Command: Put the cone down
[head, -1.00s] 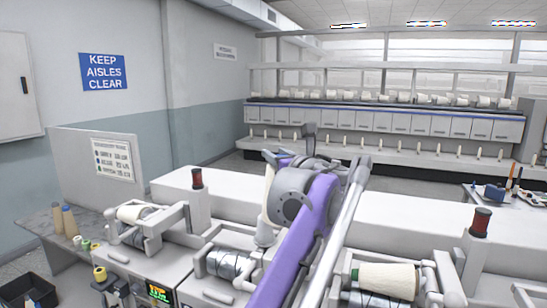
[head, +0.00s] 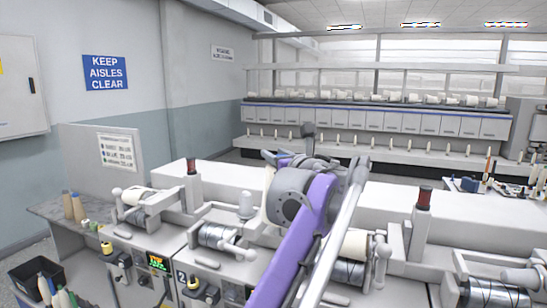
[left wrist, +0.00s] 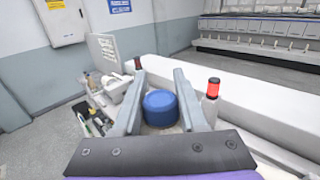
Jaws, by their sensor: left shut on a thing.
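My left gripper (left wrist: 158,100) is shut on the cone (left wrist: 161,108), whose round blue end shows between the two grey fingers in the left wrist view. The rest of the cone is hidden from that side. In the head view my left gripper is above the long white winding machine (head: 226,181), and my purple arm hides most of what it holds. I cannot tell whether the cone touches anything below. My right gripper is not in view.
Winding units with a cream package (head: 355,244) and a red-topped post (head: 424,198) stand right of my arm. A second red-topped post (head: 191,167) and a bare white peg (head: 246,205) stand left. A black bin (head: 35,272) is at lower left.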

